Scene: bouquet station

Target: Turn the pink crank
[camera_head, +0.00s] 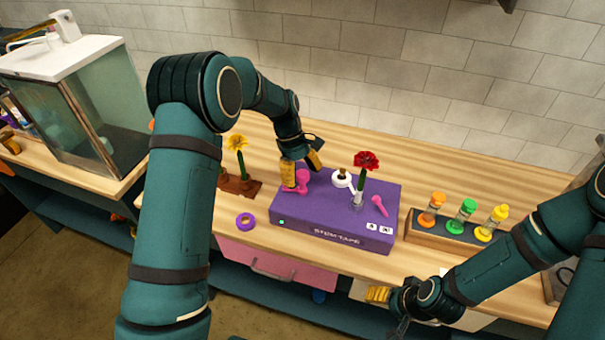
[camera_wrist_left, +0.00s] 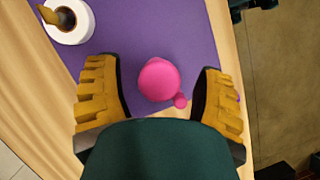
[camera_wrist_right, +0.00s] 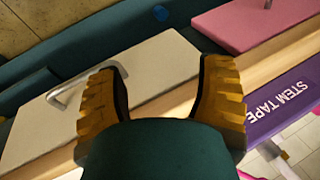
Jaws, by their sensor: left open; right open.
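The pink crank (camera_head: 303,176) stands at the left end of the purple stem tape box (camera_head: 335,222). In the left wrist view, the crank (camera_wrist_left: 159,79) shows as a round pink knob with a small nub beside it, over the purple box top (camera_wrist_left: 130,30). My left gripper (camera_head: 301,172) is open above the box, with its yellow fingers on either side of the crank; contact cannot be told. My right gripper (camera_head: 378,295) is open and empty in front of the counter's edge, right of the pink drawer.
A white tape roll (camera_head: 341,178), a red flower (camera_head: 367,160) and a pink lever (camera_head: 379,206) are on the box. A rack of colored-topped bottles (camera_head: 455,228) is right. Counter behind is clear.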

